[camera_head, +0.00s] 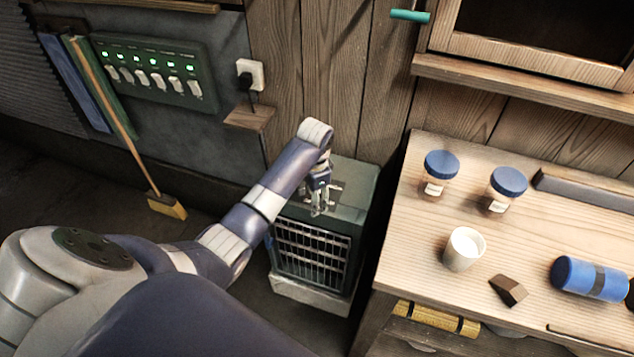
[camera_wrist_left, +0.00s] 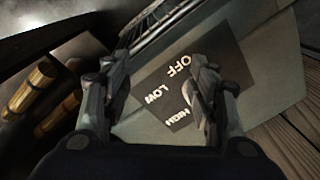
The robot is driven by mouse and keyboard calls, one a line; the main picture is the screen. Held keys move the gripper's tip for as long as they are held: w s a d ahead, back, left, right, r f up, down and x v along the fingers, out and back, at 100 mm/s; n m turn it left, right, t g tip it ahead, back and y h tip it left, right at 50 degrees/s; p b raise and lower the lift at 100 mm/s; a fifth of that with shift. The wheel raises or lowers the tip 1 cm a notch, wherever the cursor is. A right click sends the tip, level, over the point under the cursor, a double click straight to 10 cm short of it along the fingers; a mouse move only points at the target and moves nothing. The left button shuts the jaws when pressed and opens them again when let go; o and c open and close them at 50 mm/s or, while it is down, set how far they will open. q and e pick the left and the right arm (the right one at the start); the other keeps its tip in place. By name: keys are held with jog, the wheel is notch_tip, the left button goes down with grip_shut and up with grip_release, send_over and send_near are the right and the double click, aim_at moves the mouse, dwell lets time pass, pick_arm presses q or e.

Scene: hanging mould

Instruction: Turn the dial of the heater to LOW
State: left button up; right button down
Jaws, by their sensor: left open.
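The heater (camera_head: 355,187) is a grey-green box with a barred front grille, standing on a pale block beside the workbench. Its top carries a dark label plate (camera_wrist_left: 160,88) with the words OFF, LOW and HIGH, seen in the left wrist view. The dial (camera_wrist_left: 190,97) shows as a pale curved edge at the right of the words, partly hidden by a finger; I cannot tell where it points. My left gripper (camera_head: 320,205) is open over the heater's top, pointing down, and its fingers (camera_wrist_left: 163,105) straddle the label area. My right gripper is not in view.
A wooden workbench (camera_head: 425,215) stands right of the heater, holding two blue-lidded jars (camera_head: 440,175), a white cup (camera_head: 463,249), a brown block (camera_head: 508,290) and a blue roll (camera_head: 590,279). A switch panel (camera_head: 155,70), plug socket (camera_head: 250,75) and broom (camera_head: 165,206) are at the left.

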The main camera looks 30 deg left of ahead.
pick_arm(q)
jog(key=w+a+r, duration=0.3)
jog(key=w+r, duration=0.4)
jog(key=r, duration=0.1)
jog(key=shift+m+g+h, duration=0.3)
jog(key=shift+m+h, duration=0.1)
jog(key=f, duration=1)
jog(key=shift+s+a+f, duration=0.2)
jog(key=shift+s+f, duration=0.05)
jog(key=shift+f, duration=0.1)
jog(key=c, duration=1.1)
